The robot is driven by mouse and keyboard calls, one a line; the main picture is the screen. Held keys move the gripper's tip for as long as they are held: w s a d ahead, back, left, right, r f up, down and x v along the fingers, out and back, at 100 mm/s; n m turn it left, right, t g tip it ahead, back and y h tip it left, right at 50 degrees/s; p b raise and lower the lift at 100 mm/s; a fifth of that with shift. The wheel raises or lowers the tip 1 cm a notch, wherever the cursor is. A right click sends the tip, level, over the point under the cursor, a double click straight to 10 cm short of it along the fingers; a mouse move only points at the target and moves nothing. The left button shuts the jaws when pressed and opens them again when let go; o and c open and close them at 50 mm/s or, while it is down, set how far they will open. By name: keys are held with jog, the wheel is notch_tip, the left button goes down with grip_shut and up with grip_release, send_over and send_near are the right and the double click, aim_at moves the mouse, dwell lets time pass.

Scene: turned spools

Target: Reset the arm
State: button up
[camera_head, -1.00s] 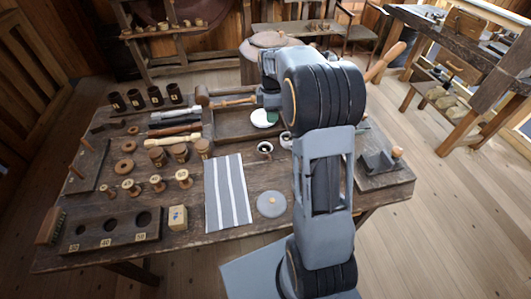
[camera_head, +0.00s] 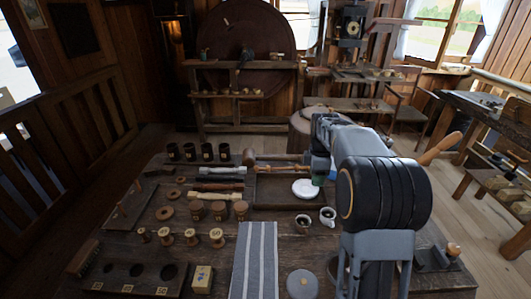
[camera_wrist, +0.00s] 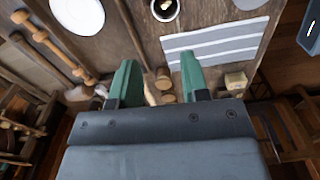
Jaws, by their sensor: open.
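My gripper (camera_wrist: 157,75) shows in the wrist view with its two green fingertips spread apart and nothing held between them. It hangs above the workbench. My arm reaches forward over the right half of the bench (camera_head: 215,268). In the wrist view, wooden pieces (camera_wrist: 163,80) lie below and beyond the fingertips, apart from them.
A striped cloth (camera_head: 255,262), a round grey disc (camera_head: 302,284) and two cups (camera_head: 327,216) lie near my arm. Several spools (camera_head: 191,237), jars (camera_head: 219,211) and dark cups (camera_head: 206,151) crowd the left. A holed board (camera_head: 137,272) sits at the front left.

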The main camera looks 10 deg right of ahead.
jog(key=s+a+m+t, duration=0.1)
jog(key=s+a+m, duration=0.4)
jog(key=s, duration=0.6)
jog(key=s+a+m+t, duration=0.2)
jog(key=s+a+m, duration=0.4)
jog(key=s+m, duration=0.3)
jog(key=shift+s+m+t+p, duration=0.3)
jog(key=shift+s+m+p, duration=0.1)
jog(key=shift+s, duration=0.6)
